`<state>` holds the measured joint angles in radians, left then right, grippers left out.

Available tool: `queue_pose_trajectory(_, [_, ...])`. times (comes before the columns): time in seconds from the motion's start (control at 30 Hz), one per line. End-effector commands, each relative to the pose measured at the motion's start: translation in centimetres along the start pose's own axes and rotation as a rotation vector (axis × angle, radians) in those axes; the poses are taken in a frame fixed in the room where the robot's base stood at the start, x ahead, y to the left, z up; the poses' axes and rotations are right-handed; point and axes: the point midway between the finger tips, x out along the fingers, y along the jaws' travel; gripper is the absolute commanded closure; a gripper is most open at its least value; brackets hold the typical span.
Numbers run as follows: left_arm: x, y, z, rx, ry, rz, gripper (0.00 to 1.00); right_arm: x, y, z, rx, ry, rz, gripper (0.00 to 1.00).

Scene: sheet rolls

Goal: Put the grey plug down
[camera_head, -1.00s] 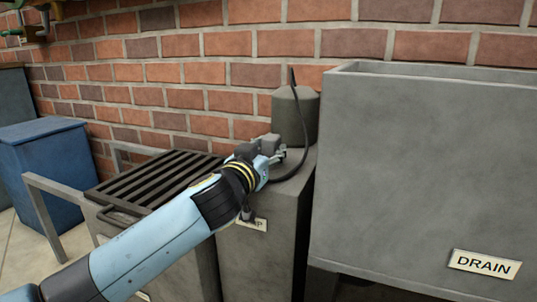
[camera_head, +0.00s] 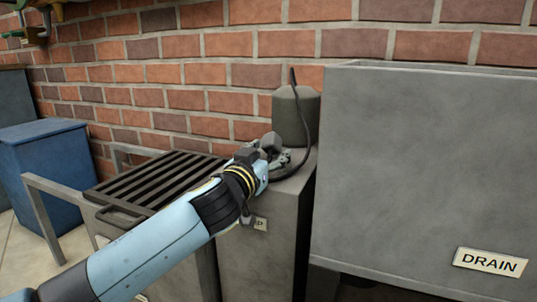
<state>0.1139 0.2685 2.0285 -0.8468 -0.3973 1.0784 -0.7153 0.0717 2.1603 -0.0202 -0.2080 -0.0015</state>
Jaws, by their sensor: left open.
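My left gripper (camera_head: 272,152) is open at the top of a grey pedestal (camera_head: 272,245), in front of and left of a grey rounded cylinder (camera_head: 294,115). A thin dark cable (camera_head: 313,130) rises to a point above the cylinder and curves down its right side to the pedestal top, close to my gripper. I cannot make out a separate grey plug; it may be hidden by my gripper. A small label (camera_head: 260,224) on the pedestal's front is partly covered by my wrist. My right gripper is not in view.
A large grey tank (camera_head: 420,170) with a DRAIN sign (camera_head: 490,262) stands close on the right. A slatted dark rack (camera_head: 160,182) with a rail frame is on the left, and a blue bin (camera_head: 45,170) beyond it. A brick wall (camera_head: 200,75) closes the back.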

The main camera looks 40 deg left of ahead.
Motion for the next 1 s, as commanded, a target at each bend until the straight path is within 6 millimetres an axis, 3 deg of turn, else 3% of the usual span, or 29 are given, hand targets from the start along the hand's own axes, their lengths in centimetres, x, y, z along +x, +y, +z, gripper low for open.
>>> queue_pose_trajectory(0.03, [-0.2, -0.2, 1.3, 0.002, -0.024, -0.006, 0.43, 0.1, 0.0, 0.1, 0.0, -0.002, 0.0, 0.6])
queue_pose_trajectory(0.07, [-0.2, -0.2, 1.2, 0.002, -0.023, -0.006, 0.43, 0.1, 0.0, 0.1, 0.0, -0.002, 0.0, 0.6])
queue_pose_trajectory(0.4, [-0.1, -0.2, -0.6, 0.001, -0.016, -0.005, 0.43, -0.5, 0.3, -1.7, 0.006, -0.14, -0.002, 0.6])
queue_pose_trajectory(0.7, [-8.1, -0.1, -0.3, 0.003, -0.017, -0.002, 0.43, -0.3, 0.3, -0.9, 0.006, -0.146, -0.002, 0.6])
queue_pose_trajectory(1.0, [-12.0, -0.1, -0.4, 0.004, -0.019, -0.002, 0.43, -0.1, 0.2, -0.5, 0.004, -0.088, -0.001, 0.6])
